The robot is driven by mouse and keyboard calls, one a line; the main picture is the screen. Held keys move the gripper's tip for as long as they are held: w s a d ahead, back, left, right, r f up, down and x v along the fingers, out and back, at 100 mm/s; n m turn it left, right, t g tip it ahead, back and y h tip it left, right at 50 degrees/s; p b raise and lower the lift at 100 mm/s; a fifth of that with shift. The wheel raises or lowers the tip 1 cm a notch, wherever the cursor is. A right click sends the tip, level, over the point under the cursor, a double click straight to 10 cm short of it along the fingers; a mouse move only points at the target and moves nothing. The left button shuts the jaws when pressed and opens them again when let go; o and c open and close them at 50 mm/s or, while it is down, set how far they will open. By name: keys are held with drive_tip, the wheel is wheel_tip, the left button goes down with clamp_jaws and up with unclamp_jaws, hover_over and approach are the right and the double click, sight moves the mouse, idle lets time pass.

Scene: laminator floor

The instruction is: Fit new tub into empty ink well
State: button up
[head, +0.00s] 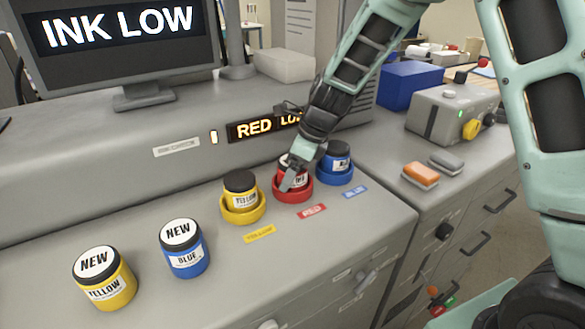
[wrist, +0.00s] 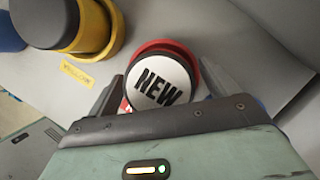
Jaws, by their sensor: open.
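The new red tub (head: 298,178), with a white lid reading NEW, stands in the red ink well (head: 293,196) and looks upright. In the wrist view the tub's lid (wrist: 163,82) covers much of it, with the red well rim (wrist: 170,47) showing behind. My gripper (head: 295,173) is open, with its fingers on either side of the tub; in the wrist view the fingers (wrist: 160,80) flank the lid. Whether they touch it I cannot tell. The tub's lower part is hidden by the well rim and a finger.
A black-lidded yellow tub (head: 240,190) in its yellow well and a blue tub (head: 336,158) in its blue well flank the red one. New yellow (head: 104,277) and new blue (head: 185,247) tubs stand front left. The monitor (head: 120,28) reads INK LOW; the panel (head: 262,127) reads RED LOW.

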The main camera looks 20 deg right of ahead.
drive_tip(key=shift+r, duration=0.5)
drive_tip(key=b+v, duration=0.1)
drive_tip(key=v, duration=1.1)
drive_tip(key=s+a+f+n+g, duration=0.1)
drive_tip(key=s+a+f+n, duration=0.1)
drive_tip(key=s+a+n, duration=0.45)
drive_tip(key=s+a+f+n+g, duration=0.1)
drive_tip(key=s+a+f+n, duration=0.15)
drive_tip(key=s+n, duration=0.7)
drive_tip(key=s+f+n+h, duration=0.3)
drive_tip(key=s+n, duration=1)
drive_tip(key=n, duration=0.3)
drive_tip(key=shift+s+a+n, duration=0.3)
drive_tip(key=shift+a, duration=0.2)
